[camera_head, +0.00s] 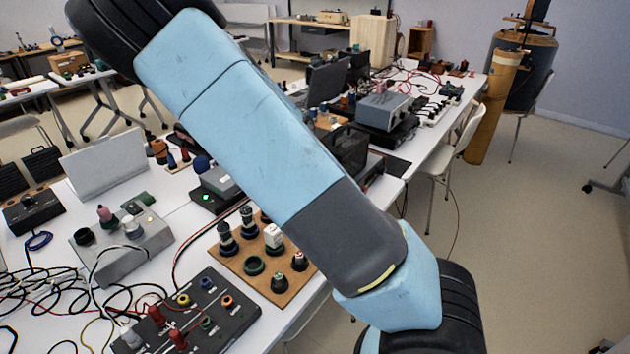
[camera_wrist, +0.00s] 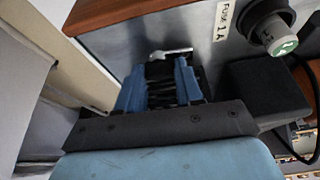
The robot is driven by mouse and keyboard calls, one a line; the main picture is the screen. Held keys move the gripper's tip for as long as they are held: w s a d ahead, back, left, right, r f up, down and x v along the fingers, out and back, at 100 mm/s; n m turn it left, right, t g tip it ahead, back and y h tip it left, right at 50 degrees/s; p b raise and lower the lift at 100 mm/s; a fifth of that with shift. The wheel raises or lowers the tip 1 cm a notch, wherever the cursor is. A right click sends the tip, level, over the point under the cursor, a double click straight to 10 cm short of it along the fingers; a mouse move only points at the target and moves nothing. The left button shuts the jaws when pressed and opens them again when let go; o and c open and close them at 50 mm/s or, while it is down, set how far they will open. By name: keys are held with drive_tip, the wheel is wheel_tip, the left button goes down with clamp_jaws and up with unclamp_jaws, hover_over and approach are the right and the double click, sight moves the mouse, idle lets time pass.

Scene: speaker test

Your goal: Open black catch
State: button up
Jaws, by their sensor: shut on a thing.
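In the wrist view, my gripper (camera_wrist: 159,78) has its two blue fingers up against the grey metal face of a box (camera_wrist: 128,45). A small black part (camera_wrist: 158,70), which looks like the black catch, sits between the fingertips, and the gripper is shut on it. A short silver lever (camera_wrist: 171,53) shows just beyond the fingertips. The catch's shape is mostly hidden by the fingers. In the head view my arm crosses the middle, and the gripper and catch do not show.
The box has a brown wooden edge (camera_wrist: 112,12), a "FUSE 1A" label (camera_wrist: 222,20) and a green-ended round fuse holder (camera_wrist: 276,35). A black block (camera_wrist: 262,88) is right of the fingers. In the head view, a wooden board with knobs (camera_head: 232,268) and a black terminal box (camera_head: 200,315) lie beside my arm.

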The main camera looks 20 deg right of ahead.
drive_tip(key=shift+w, duration=0.1)
drive_tip(key=o, duration=1)
drive_tip(key=shift+o, duration=0.2)
drive_tip(key=v, duration=1.3)
drive_tip(key=shift+r, duration=0.35)
drive_tip(key=shift+a, duration=0.1)
drive_tip(key=s+d+f+n+g+y, duration=0.1)
drive_tip(key=s+d+n+g+y, duration=0.15)
drive_tip(key=s+y, duration=0.35)
drive_tip(key=s+d+r+n+t+h, duration=0.2)
drive_tip(key=s+r+n+t, duration=0.3)
drive_tip(key=s+r, duration=1.3)
drive_tip(key=s+n, duration=0.2)
drive_tip(key=n, duration=0.2)
drive_tip(key=shift+s+d+t, duration=0.2)
drive_tip(key=shift+s+t, duration=0.05)
drive_tip(key=shift+t, duration=0.1)
